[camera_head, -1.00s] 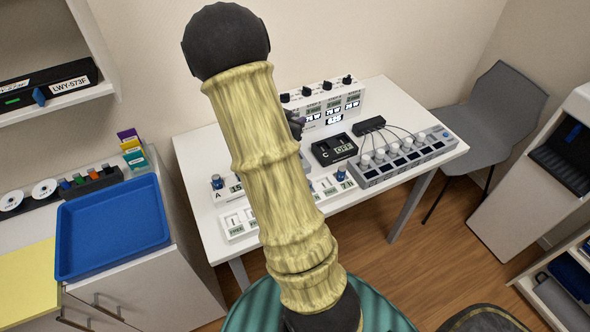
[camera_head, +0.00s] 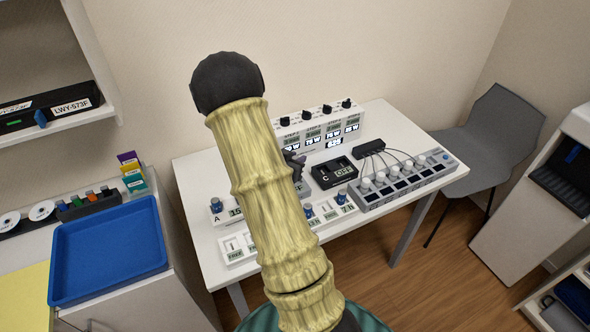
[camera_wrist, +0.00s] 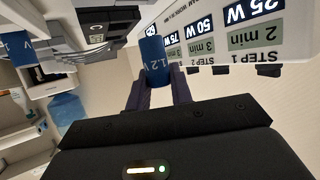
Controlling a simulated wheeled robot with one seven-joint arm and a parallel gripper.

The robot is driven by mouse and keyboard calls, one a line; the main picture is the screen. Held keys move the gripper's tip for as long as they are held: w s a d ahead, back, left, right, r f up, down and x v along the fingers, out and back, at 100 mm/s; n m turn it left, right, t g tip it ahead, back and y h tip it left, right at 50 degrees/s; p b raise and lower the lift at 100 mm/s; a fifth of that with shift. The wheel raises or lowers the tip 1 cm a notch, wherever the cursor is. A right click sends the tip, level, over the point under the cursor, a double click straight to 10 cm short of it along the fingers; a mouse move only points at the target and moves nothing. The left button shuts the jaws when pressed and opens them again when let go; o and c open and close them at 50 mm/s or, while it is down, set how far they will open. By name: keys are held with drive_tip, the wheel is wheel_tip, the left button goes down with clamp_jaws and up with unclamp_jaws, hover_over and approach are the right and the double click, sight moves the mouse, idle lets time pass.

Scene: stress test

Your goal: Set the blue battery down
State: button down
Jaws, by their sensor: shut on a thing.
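My gripper (camera_wrist: 157,84) is shut on a blue battery (camera_wrist: 154,60) marked 1.2 V, shown in the middle of the wrist view with clear space around it. In the head view my gripper (camera_head: 293,163) shows as dark fingers just past my arm, over the table in front of the white panel; my arm hides the held battery there. Another blue battery (camera_wrist: 19,49) shows at the left of the wrist view. In the head view a blue battery (camera_head: 216,205) stands at unit A, and blue tops (camera_head: 341,197) show in the front row of slots.
The white table (camera_head: 196,152) carries a white step panel (camera_head: 325,128), a black unit C (camera_head: 334,172) reading OFF, and a grey wired strip (camera_head: 405,182). A blue tray (camera_head: 108,250) lies on the left cabinet. A grey chair (camera_head: 490,135) stands right. My arm covers the table's middle.

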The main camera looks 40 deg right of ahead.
drive_tip(key=shift+f, duration=2.1)
drive_tip(key=shift+f+b, duration=0.35)
drive_tip(key=shift+b, duration=0.05)
drive_tip(key=shift+f, duration=0.25)
drive_tip(key=c, duration=1.3)
unclamp_jaws()
drive_tip(key=shift+o, duration=0.2)
drive_tip(key=shift+r, duration=0.15)
